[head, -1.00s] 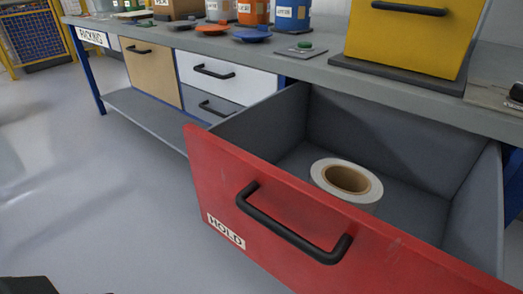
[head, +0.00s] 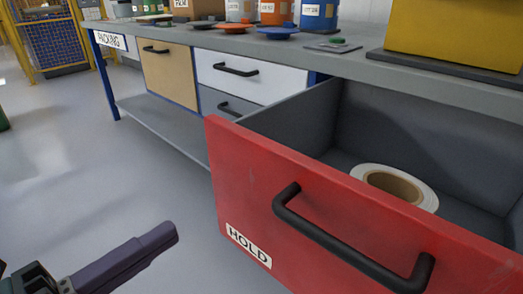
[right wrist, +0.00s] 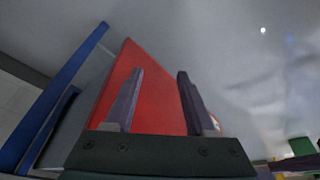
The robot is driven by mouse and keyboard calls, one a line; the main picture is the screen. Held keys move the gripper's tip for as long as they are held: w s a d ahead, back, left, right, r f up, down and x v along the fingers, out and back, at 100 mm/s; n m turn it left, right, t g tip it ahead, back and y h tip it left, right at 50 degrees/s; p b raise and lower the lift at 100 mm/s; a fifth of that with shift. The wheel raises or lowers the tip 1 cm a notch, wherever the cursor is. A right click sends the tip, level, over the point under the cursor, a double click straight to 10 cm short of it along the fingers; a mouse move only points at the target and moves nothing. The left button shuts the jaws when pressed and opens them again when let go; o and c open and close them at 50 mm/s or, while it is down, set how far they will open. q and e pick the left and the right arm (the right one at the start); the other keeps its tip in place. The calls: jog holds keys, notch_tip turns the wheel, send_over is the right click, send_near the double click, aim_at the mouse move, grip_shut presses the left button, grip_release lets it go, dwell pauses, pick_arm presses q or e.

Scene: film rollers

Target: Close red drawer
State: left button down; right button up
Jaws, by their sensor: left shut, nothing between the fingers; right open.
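The red drawer (head: 240,180) is pulled far out from under the bench, with its grey inside open. Its front has a black bar handle (head: 345,242) and a HOLD label. A white roll with a tan core (head: 395,187) lies inside. My left gripper (head: 172,234) is shut and empty at the lower left, apart from the drawer front. My right gripper (right wrist: 160,73) is open in the right wrist view. The red drawer front (right wrist: 155,105) shows beyond and between its fingers; I cannot tell whether they touch it. The right gripper is not in the head view.
A grey bench (head: 290,48) runs along the back with tins, coloured discs and a yellow box (head: 455,35) on it. A tan drawer (head: 168,75) and a white drawer (head: 235,72) beside the red one are shut. The floor at left (head: 90,180) is clear.

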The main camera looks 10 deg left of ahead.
aim_at(253, 177)
pick_arm(q)
jog(key=b+x, duration=0.3)
jog(key=x, duration=0.8)
jog(key=shift+w+d, duration=0.25)
